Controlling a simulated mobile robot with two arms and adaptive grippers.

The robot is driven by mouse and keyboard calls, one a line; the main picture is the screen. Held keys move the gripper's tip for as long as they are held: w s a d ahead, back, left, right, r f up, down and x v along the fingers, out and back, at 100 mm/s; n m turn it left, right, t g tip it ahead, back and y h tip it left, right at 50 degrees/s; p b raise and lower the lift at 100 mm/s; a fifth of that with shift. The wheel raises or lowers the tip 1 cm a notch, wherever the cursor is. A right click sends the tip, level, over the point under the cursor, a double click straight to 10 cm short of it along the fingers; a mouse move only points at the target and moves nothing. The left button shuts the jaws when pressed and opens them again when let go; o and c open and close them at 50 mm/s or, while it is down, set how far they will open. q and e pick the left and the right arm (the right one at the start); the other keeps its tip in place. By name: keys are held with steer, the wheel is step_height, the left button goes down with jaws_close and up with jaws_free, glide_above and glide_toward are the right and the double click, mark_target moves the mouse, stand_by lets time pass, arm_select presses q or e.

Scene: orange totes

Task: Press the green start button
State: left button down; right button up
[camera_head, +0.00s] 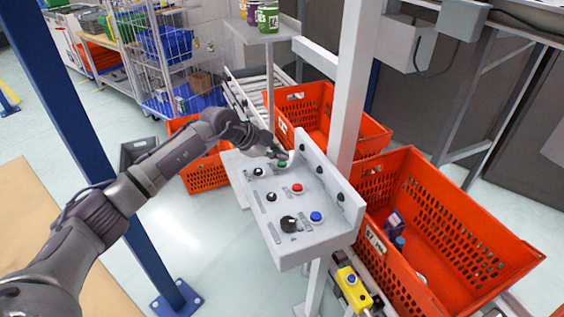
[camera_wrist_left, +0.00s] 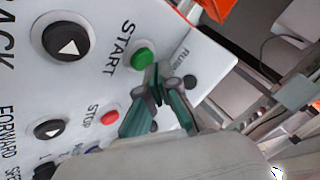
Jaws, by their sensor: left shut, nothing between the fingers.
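The green start button (camera_head: 282,164) sits near the far end of a white control panel (camera_head: 318,240). In the left wrist view the green button (camera_wrist_left: 142,57) lies beside the word START. My left gripper (camera_head: 276,150) is at the far end of the panel, right by the green button. In the left wrist view its fingertips (camera_wrist_left: 155,78) are together and empty, just beside the green button. I cannot tell whether they touch it. My right gripper is in neither view.
The panel also carries a red button (camera_head: 297,188), a blue button (camera_head: 316,216) and several black knobs. Orange totes (camera_head: 450,215) stand behind and right of it. A blue post (camera_head: 110,160) stands at left behind my arm. A yellow switch box (camera_head: 354,288) is below the panel.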

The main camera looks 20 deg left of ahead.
mark_target(280, 164)
arm_select(q)
steer(key=shift+f, duration=0.15)
stand_by(0.4)
steer(key=shift+f, duration=0.4)
steer(key=shift+r, duration=0.1)
stand_by(0.5)
steer(key=shift+r+p, duration=0.8)
steer(key=shift+p, duration=0.15)
steer(key=shift+r, duration=0.1)
step_height(280, 164, up, 5)
steer(key=p, duration=0.5)
stand_by(0.4)
